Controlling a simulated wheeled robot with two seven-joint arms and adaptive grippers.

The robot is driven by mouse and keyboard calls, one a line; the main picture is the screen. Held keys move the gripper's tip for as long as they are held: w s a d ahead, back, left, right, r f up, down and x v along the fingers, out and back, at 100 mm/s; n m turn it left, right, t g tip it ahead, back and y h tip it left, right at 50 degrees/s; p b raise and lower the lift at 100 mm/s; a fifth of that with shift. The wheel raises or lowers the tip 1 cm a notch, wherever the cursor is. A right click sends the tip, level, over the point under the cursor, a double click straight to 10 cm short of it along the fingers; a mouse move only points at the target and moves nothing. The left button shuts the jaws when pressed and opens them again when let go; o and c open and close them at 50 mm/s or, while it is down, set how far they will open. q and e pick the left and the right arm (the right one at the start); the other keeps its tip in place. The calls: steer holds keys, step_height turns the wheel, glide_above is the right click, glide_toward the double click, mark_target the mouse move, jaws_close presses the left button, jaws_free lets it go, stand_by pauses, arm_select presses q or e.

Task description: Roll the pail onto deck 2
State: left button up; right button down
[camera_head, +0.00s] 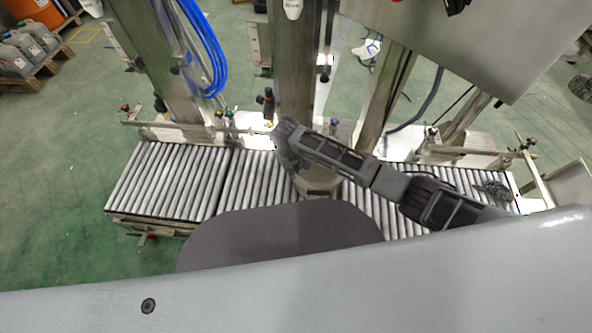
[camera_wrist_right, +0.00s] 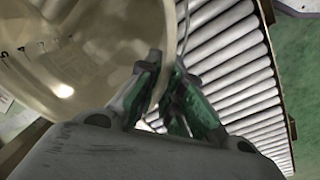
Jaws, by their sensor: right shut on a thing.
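The pail (camera_head: 318,181) is a pale beige tub standing on the roller conveyor, partly hidden behind my right arm and a dark grey part of my body. It fills the upper left of the right wrist view (camera_wrist_right: 85,55), where I look into its open top. My right gripper (camera_wrist_right: 160,100) is shut on the pail's rim, with a green-padded finger on each side of the wall. A left roller deck (camera_head: 165,180) and an adjoining roller deck (camera_head: 248,180) show in the head view. No number is readable on either. My left gripper is out of view.
Steel posts (camera_head: 295,85) and a rail with small knobs stand behind the rollers. A metal cabinet (camera_head: 480,40) hangs at upper right. A dark mesh-like item (camera_head: 492,190) lies at the right end of the rollers. The left deck's rollers are bare.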

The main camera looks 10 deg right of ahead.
stand_by(0.4)
steer(key=c, duration=1.5)
jaws_free()
step_height(320, 180, up, 12)
steer(key=a, duration=0.1)
steer(key=shift+s, duration=0.2)
steer(key=shift+s+f, duration=0.1)
steer(key=shift+s, duration=0.05)
